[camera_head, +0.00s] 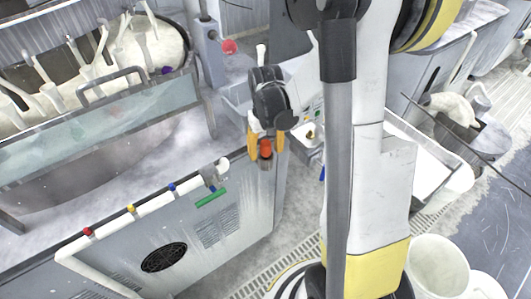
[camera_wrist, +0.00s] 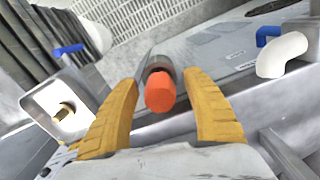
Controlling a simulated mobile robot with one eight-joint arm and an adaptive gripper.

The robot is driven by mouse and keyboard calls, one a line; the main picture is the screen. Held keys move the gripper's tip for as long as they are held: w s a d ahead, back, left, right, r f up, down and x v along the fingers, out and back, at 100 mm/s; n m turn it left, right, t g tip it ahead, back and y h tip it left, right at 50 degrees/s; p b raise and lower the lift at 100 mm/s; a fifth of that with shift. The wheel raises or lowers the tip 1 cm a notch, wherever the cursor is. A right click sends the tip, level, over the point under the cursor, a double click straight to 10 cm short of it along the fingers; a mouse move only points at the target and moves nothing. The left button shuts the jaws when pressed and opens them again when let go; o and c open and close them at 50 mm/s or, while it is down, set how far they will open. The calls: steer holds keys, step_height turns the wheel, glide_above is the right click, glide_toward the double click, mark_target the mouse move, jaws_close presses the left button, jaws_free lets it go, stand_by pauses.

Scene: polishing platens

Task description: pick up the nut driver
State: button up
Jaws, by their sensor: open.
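The nut driver, as I take it, shows an orange-red end (camera_head: 265,147) with a grey-brown part below it, near the corner of the grey machine cabinet. In the wrist view its orange end (camera_wrist: 160,92) points toward the camera, with a grey metal collar behind it. My gripper (camera_head: 266,143) has its two yellow-orange fingers apart, one on each side of the orange end. In the wrist view the gripper (camera_wrist: 162,84) shows a gap on both sides, wider on the right. The lower part of the nut driver is hidden.
The cabinet (camera_head: 222,225) carries a white pipe with coloured taps and a green bar (camera_head: 211,197). A small tray with a brass fitting (camera_wrist: 64,110) lies left in the wrist view. A white elbow pipe (camera_wrist: 282,55) is at right. White buckets (camera_head: 437,265) stand lower right.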

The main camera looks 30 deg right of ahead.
mark_target(266, 143)
steer(key=shift+c, duration=0.5)
jaws_close()
steer(key=shift+r, duration=0.15)
step_height(266, 143, up, 4)
steer(key=p, duration=0.3)
steer(key=shift+r, duration=0.15)
steer(key=s+d+r+p, duration=0.5)
steer(key=s+d+r, duration=0.1)
steer(key=s+d, duration=0.2)
steer(key=shift+s+d+r, duration=0.15)
steer(key=shift+d+r, duration=0.05)
steer(key=shift+r, duration=0.05)
